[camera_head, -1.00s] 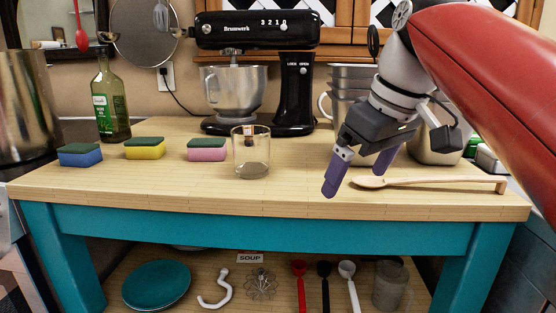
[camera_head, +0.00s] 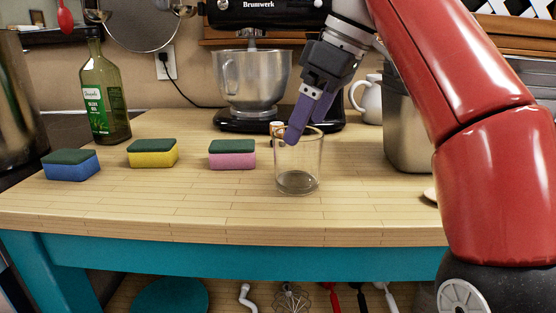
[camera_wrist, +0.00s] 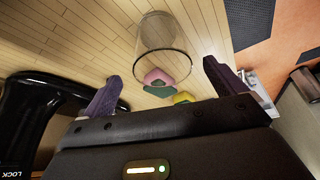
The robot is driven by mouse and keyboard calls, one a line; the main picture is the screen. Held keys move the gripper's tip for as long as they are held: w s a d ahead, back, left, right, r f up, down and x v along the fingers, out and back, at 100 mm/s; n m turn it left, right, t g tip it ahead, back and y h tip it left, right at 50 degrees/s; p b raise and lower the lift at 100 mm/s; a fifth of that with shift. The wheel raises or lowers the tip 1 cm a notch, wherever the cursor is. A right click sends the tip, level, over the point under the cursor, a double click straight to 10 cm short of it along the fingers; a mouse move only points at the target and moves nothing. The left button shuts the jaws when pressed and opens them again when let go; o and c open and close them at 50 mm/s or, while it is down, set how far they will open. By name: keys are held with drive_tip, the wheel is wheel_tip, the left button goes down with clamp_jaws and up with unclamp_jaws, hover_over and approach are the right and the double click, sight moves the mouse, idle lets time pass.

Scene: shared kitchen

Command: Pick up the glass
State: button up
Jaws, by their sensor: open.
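The clear glass (camera_head: 298,180) stands upright on the wooden table (camera_head: 180,212), to the right of the pink sponge. My gripper (camera_head: 297,128) is at the rim of the glass in the head view, with purple fingers pointing down. In the wrist view the glass (camera_wrist: 163,38) lies ahead of my gripper (camera_wrist: 160,80), its round rim facing the space between the spread fingers. The gripper is open and holds nothing. Whether a finger touches the glass cannot be told.
A blue sponge (camera_head: 71,166), yellow sponge (camera_head: 152,154) and pink sponge (camera_head: 232,156) sit left of the glass. A green bottle (camera_head: 104,98) stands at the back left. A stand mixer (camera_head: 252,85) is behind the glass, and a metal container (camera_head: 407,130) stands to the right.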

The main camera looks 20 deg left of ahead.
sight(293, 156)
drive_tip(key=shift+s+b+x, duration=0.15)
drive_tip(key=shift+b+x, duration=0.35)
drive_tip(key=shift+x, duration=1.4)
drive_tip(key=shift+s+b+x, duration=0.1)
drive_tip(key=shift+b+x, duration=0.35)
drive_tip(key=shift+x, duration=1.4)
drive_tip(key=shift+d, duration=0.2)
drive_tip(key=shift+c, duration=0.3)
drive_tip(key=c, duration=1.2)
